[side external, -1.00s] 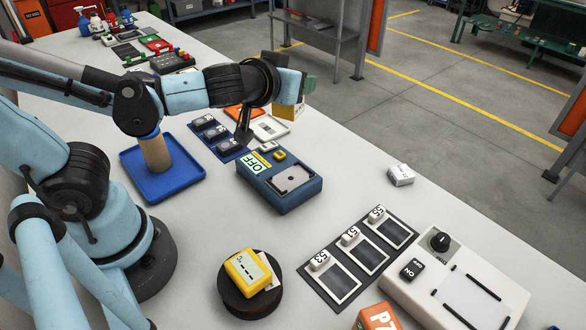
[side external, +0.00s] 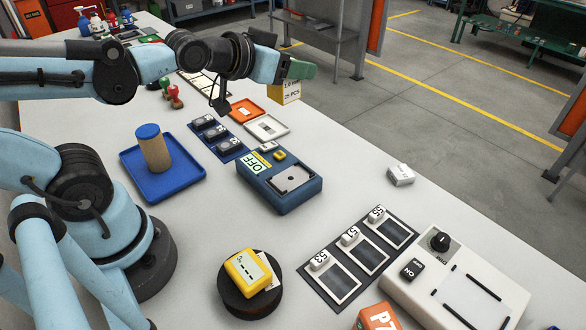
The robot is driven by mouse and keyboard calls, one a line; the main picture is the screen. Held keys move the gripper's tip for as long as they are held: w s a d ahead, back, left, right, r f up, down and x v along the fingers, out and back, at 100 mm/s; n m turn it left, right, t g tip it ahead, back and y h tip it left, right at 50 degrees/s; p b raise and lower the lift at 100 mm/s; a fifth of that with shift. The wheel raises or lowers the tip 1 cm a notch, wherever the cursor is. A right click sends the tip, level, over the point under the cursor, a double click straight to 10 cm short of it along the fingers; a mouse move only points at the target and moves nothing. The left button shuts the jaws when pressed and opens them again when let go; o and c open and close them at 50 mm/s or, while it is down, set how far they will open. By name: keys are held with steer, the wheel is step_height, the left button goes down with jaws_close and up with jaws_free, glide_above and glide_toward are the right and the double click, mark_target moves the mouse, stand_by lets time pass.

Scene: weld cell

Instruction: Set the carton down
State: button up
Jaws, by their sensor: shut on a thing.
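The carton (side external: 286,93) is a tan-yellow box with dark printing and a paler upper side. It hangs under my gripper (side external: 299,70), whose greenish fingers are shut on it. In the picture the carton stands against the floor beyond the table's far right edge, behind the orange and white case. Its height over the table cannot be told. The upper part of the carton is partly hidden by the fingers.
The table (side external: 225,235) has an orange and white open case (side external: 266,127), a blue OFF device (side external: 280,186), a blue tray (side external: 186,184) with a capped cylinder (side external: 153,150), and a small white box (side external: 400,175).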

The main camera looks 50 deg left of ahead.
steer(key=w+a+f+n+g+y, duration=0.1)
steer(key=a+f+n+g+y, duration=0.1)
steer(key=a+f+n+y, duration=0.45)
steer(key=s+a+n+g+y, duration=0.1)
steer(key=s+a+n+g, duration=0.4)
steer(key=a+n+g, duration=0.55)
steer(key=s+a+n+g+y, duration=0.2)
steer(key=s+a+n+g, duration=0.3)
steer(key=a+n+g, duration=0.5)
steer(key=shift+g, duration=0.35)
steer(key=shift+s+a+f, duration=0.9)
steer(key=shift+a+f, duration=0.8)
steer(key=shift+a, duration=0.05)
steer(key=shift+s+a+f, duration=0.85)
steer(key=shift+a+f, duration=0.8)
steer(key=shift+a, duration=0.15)
steer(key=shift+s+a+f, duration=0.9)
steer(key=shift+a+f, duration=0.8)
steer(key=shift+a, duration=0.05)
steer(key=shift+f, duration=0.6)
steer(key=o, duration=1.2)
steer(key=shift+c, duration=0.2)
steer(key=shift+r, duration=0.15)
